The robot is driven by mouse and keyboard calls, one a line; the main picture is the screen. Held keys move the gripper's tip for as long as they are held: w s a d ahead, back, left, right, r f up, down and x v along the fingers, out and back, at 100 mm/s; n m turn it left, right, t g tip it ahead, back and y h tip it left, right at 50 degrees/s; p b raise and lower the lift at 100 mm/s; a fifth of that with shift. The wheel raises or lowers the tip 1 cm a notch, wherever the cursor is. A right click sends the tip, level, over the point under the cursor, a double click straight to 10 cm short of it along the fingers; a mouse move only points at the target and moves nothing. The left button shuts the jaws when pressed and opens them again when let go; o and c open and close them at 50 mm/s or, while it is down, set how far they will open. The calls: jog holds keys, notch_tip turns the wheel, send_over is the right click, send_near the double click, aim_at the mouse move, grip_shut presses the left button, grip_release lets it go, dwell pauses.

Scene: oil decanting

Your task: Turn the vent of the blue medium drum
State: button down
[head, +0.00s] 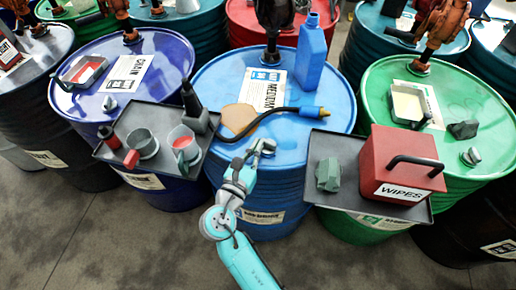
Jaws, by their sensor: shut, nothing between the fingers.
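The blue medium drum (320,98) stands in the middle, with a white label (266,88) reading "MEDIUM" on its top. My gripper (263,146) is over the front part of the drum's top, close to its surface. Its fingers look shut with nothing held. A small grey metal shape shows at the fingertips; I cannot tell whether it is the vent or part of the fingers. No vent shows clearly elsewhere on this drum's top, and my gripper covers that spot.
A blue bottle (311,55) stands behind. A left tray (112,148) holds cups; a right tray (322,148) holds a red wipes box (400,160).

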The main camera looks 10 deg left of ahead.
jog(key=h, duration=0.1)
jog(key=m+h, duration=0.1)
jog(key=m+g+h, duration=0.1)
jog(key=shift+w+a, duration=0.4)
jog(key=shift+w, duration=0.6)
